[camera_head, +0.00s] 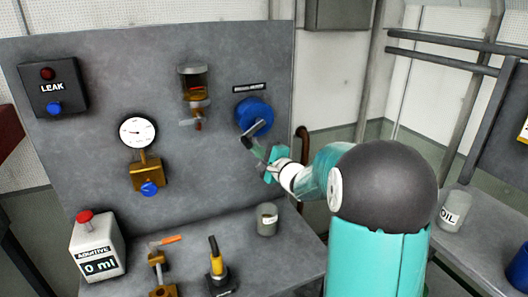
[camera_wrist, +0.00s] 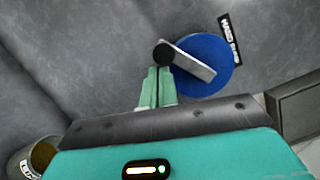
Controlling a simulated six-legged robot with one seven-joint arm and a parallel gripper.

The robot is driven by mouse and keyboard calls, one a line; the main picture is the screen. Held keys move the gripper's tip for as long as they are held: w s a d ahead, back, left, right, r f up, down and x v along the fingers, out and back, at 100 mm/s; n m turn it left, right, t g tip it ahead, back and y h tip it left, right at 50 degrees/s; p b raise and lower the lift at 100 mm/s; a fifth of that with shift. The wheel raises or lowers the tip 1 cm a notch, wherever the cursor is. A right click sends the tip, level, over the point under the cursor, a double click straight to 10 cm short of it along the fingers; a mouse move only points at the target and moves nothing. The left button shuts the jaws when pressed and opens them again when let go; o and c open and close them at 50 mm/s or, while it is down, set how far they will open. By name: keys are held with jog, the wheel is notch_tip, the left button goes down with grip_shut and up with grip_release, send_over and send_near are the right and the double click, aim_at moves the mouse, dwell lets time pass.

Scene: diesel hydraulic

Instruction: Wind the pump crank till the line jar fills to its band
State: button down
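The pump crank is a blue disc (camera_head: 255,117) on the grey panel, with a grey arm and a dark knob. In the wrist view the crank arm (camera_wrist: 190,62) runs from the disc (camera_wrist: 215,80) to the round black knob (camera_wrist: 163,53). My gripper (camera_wrist: 157,72) has its green fingers close together, a thin gap between them, tips right at the knob's lower edge; contact is unclear. In the head view my gripper (camera_head: 254,146) is beside the knob. A clear jar (camera_head: 267,220) stands on the bench below; its partly cut-off label (camera_wrist: 27,168) begins "LI", with amber showing inside. No band is readable.
A sight glass with amber fluid (camera_head: 194,82), a gauge (camera_head: 138,132) with a blue knob below, and a LEAK box (camera_head: 53,88) are on the panel. An additive box (camera_head: 97,247) and brass fittings (camera_head: 158,272) stand on the bench. An oil jar (camera_head: 455,209) is at right.

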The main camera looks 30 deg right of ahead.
jog(key=shift+a+r, duration=0.3)
jog(key=shift+a, duration=0.25)
jog(key=shift+w+a, duration=0.1)
jog(key=shift+a, duration=0.1)
jog(key=shift+d+f, duration=0.1)
jog(key=shift+f, duration=0.05)
